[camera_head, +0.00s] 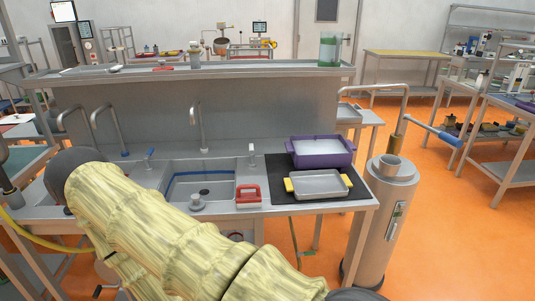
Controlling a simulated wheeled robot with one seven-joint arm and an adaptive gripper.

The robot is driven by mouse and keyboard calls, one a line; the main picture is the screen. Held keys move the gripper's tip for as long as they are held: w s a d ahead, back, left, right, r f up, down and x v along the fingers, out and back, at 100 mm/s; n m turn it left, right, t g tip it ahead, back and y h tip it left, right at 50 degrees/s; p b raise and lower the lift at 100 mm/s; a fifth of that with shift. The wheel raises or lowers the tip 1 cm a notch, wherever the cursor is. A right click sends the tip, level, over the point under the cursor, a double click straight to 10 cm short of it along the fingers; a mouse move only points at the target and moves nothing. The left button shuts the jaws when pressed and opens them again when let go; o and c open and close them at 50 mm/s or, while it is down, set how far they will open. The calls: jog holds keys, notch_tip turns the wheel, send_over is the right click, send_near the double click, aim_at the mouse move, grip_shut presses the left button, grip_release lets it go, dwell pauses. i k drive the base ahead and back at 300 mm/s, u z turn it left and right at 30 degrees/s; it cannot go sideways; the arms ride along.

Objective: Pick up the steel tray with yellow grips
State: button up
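The steel tray with yellow grips (320,186) lies on a black mat at the right end of the steel sink counter. It is shallow, grey and empty, with a yellow grip at its left end and another at its right end. My arm, in a pale yellow cover, crosses the lower left and middle of the head view in front of the counter. My gripper is not in view, and nothing shows whether it holds anything.
A purple tray (321,151) stands on the black mat (285,167) just behind the steel tray. A red-handled item (248,195) sits left of the mat, beside the sink (200,183). A steel cylinder (386,215) with a tall pipe stands right of the counter.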

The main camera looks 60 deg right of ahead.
aim_at(320, 184)
jog(key=u, duration=0.1)
jog(key=i, duration=1.35)
jog(key=z, duration=2.45)
